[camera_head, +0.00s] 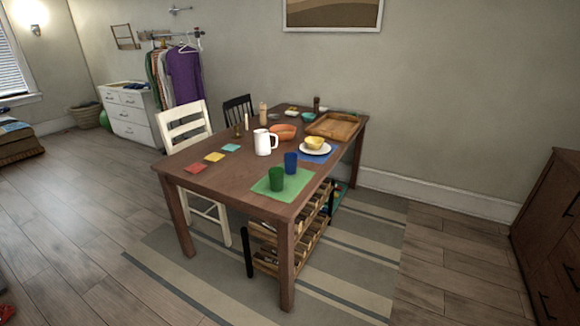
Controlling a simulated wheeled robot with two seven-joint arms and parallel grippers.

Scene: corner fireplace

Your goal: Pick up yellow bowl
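The yellow bowl (315,142) sits on a white plate (304,150), on a blue placemat (326,156) at the right side of the brown wooden table (235,182). The table stands some way off across the floor. Neither of my grippers shows in this view.
Near the bowl are a white pitcher (263,142), an orange bowl (283,131), a blue cup (291,163), a green cup (276,179) and a wooden tray (335,126). A white chair (185,127) stands at the left. Open floor (75,235) lies at left; a brown cabinet (550,230) is at right.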

